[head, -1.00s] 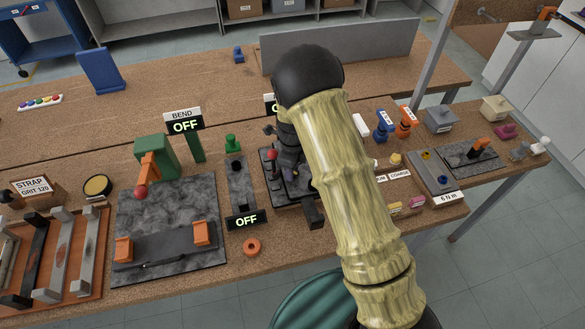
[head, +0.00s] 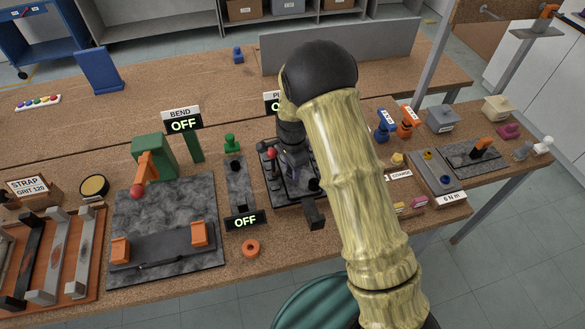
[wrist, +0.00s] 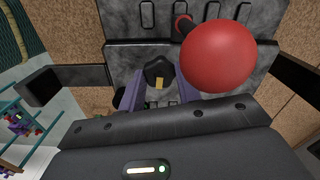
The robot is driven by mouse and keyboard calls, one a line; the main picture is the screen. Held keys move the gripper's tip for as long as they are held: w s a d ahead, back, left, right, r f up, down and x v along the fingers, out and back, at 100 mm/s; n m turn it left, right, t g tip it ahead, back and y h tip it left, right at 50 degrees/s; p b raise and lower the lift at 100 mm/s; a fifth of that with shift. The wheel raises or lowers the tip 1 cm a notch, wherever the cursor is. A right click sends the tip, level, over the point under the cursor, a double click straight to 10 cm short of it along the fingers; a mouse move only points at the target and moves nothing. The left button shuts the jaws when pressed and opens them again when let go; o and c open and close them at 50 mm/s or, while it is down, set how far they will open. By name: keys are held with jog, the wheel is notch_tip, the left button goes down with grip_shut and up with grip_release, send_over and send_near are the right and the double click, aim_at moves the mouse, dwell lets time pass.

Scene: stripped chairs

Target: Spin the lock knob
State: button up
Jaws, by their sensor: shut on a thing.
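The black lock knob (wrist: 158,67) with a small yellow mark sits between my gripper's purple fingers in the wrist view. My gripper (wrist: 160,80) is shut on it. In the head view my gripper (head: 295,168) points down over the dark fixture (head: 284,192), and my arm hides part of it; the knob cannot be made out there. A red ball handle (wrist: 218,55) is close to the right finger in the wrist view and also shows left of my gripper in the head view (head: 272,152).
An orange ring (head: 250,247) lies near the front edge. Small blocks and tools crowd the bench at right. OFF signs stand around.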

jog(key=shift+r+n, duration=0.1)
jog(key=shift+n, duration=0.3)
jog(key=o, duration=1)
notch_tip(320, 180, up, 17)
jog(key=b, duration=0.3)
jog(key=shift+r, duration=0.15)
